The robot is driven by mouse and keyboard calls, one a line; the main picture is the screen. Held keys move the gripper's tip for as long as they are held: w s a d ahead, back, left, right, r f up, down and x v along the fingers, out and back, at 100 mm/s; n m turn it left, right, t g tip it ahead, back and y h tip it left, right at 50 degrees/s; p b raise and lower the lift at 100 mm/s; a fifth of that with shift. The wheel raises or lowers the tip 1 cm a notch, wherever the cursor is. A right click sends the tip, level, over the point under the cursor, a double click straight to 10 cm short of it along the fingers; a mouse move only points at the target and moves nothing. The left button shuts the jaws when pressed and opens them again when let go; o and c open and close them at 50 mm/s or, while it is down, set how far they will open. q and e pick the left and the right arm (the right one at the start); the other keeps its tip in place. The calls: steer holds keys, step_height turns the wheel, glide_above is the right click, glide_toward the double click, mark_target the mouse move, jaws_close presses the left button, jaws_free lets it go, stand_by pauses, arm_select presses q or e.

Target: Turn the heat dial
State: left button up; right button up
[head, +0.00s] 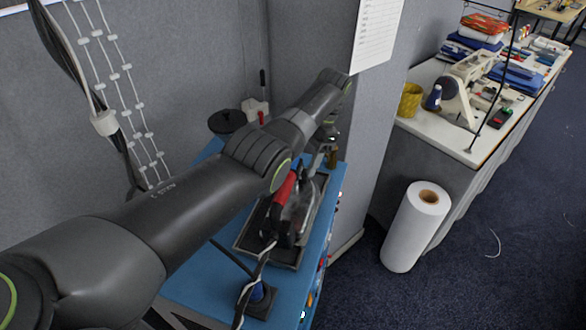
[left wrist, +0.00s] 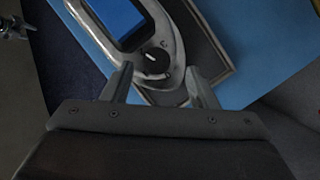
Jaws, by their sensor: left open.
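A steam iron with a red handle (head: 284,190) sits on a dark framed rest (head: 252,240) on the blue table, partly hidden behind my left arm in the head view. In the left wrist view its silver body (left wrist: 178,28) carries a round black heat dial (left wrist: 152,58) with a white pointer mark. My left gripper (left wrist: 157,76) is open and empty, pointing down at the dial. In that view the dial appears between and just beyond the fingertips; I cannot tell whether they touch it. In the head view the left gripper (head: 320,158) is above the iron's far end. My right gripper is not in view.
Grey partitions (head: 210,55) stand behind. A white roll (head: 416,228) stands on the floor; a sewing bench (head: 432,130) is at right.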

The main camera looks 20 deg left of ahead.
arm_select(q)
steer(key=shift+s+f, duration=0.15)
steer(key=shift+f, duration=0.55)
steer(key=shift+s+f, duration=0.2)
steer(key=shift+f, duration=0.15)
steer(key=shift+s+a+f, duration=0.15)
steer(key=shift+s+f, duration=0.1)
steer(key=shift+f, duration=0.1)
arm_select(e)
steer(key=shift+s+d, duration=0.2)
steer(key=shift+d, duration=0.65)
